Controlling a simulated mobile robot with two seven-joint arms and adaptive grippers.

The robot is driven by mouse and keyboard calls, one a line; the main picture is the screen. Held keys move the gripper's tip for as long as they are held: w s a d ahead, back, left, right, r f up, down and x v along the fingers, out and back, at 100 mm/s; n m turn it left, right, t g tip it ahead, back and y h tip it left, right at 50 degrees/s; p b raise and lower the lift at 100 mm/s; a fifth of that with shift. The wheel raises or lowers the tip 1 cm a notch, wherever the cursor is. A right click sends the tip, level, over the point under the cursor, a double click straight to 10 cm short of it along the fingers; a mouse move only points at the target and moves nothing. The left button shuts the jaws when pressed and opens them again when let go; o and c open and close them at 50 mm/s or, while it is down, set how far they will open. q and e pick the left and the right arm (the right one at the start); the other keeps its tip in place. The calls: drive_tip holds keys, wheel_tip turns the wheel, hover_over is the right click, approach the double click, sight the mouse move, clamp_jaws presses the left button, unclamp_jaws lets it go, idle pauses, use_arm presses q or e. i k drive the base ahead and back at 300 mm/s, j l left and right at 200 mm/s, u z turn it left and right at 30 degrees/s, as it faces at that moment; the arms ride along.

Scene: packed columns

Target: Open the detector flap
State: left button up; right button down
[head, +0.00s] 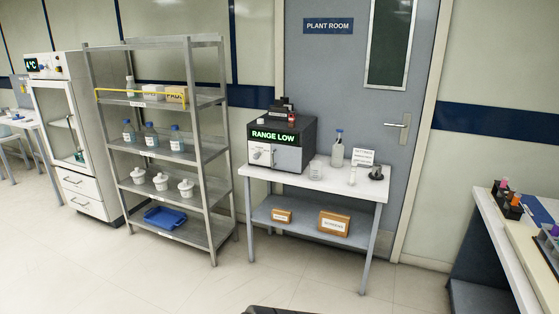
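The detector (295,125) is a dark grey box with a green display reading "RANGE LOW". It stands on the left end of a white-topped table (330,181) in front of the door. A light grey panel on the right of its front, which looks like the flap (288,158), appears closed. A pale panel with a knob (259,153) is to the left of it. Neither of my grippers is in view.
A bottle, jars and a small sign (363,157) stand right of the detector. A metal shelf rack (190,95) and a white cabinet (70,140) are to the left. A bench (510,245) is at right. Floor (190,285) before the table is clear.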

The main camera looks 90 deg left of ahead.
sight(288, 158)
drive_tip(key=u, duration=2.75)
drive_tip(key=i+j, duration=0.1)
drive_tip(key=i, duration=1.1)
